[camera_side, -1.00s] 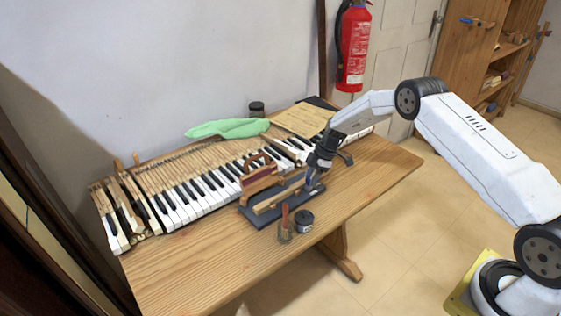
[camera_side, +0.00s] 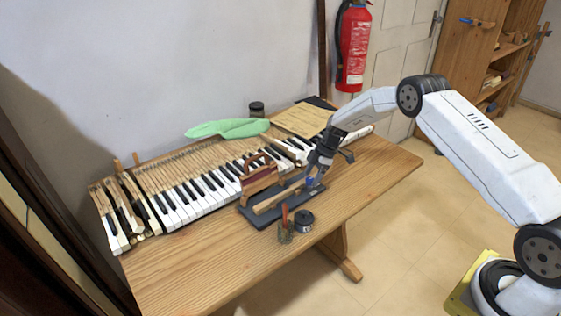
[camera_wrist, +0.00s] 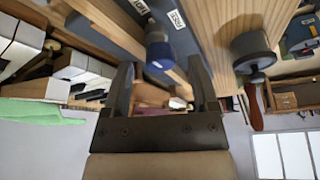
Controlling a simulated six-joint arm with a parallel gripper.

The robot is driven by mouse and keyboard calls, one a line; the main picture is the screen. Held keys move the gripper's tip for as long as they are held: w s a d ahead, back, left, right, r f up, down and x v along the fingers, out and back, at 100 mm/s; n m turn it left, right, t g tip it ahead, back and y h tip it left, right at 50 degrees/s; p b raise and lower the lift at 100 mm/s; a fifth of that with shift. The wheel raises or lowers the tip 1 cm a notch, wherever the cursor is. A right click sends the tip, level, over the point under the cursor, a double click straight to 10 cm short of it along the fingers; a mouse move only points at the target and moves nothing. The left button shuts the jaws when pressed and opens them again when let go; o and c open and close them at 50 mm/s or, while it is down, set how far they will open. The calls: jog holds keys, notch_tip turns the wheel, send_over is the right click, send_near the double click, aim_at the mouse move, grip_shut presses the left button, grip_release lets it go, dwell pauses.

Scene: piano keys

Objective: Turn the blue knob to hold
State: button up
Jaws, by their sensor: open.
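The blue knob (camera_wrist: 160,52) shows in the wrist view on a dark base plate (camera_wrist: 188,42), near two small white labels; one seems to read FREE. My gripper (camera_wrist: 160,78) is open, with one finger on each side of the knob in the picture; I cannot tell whether either touches it. In the side view my gripper (camera_side: 317,177) is low over the right end of the plate (camera_side: 262,220), and the knob (camera_side: 309,182) shows only as a small blue patch. The knob's exact setting is hard to tell.
A wooden bar (camera_side: 280,198) and a wooden block (camera_side: 259,180) sit on the plate. The piano keyboard (camera_side: 200,200) lies behind. A green cloth (camera_side: 228,128) lies behind the keys.

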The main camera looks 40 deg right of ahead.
jog(key=v, duration=0.7)
dwell(0.4)
jog(key=s+a+r+m+h, duration=0.3)
jog(key=s+a+r+m, duration=0.55)
jog(key=s, duration=0.35)
jog(key=s+a+r+m, duration=0.1)
jog(key=s+a+m, duration=0.1)
jog(key=s, duration=0.6)
jog(key=s+a+r+m+t+h, duration=0.1)
jog(key=s+a+m, duration=0.1)
jog(key=s, duration=0.6)
jog(key=shift+s+a+m, duration=0.3)
jog(key=shift+a+m, duration=0.1)
jog(key=shift+m, duration=0.25)
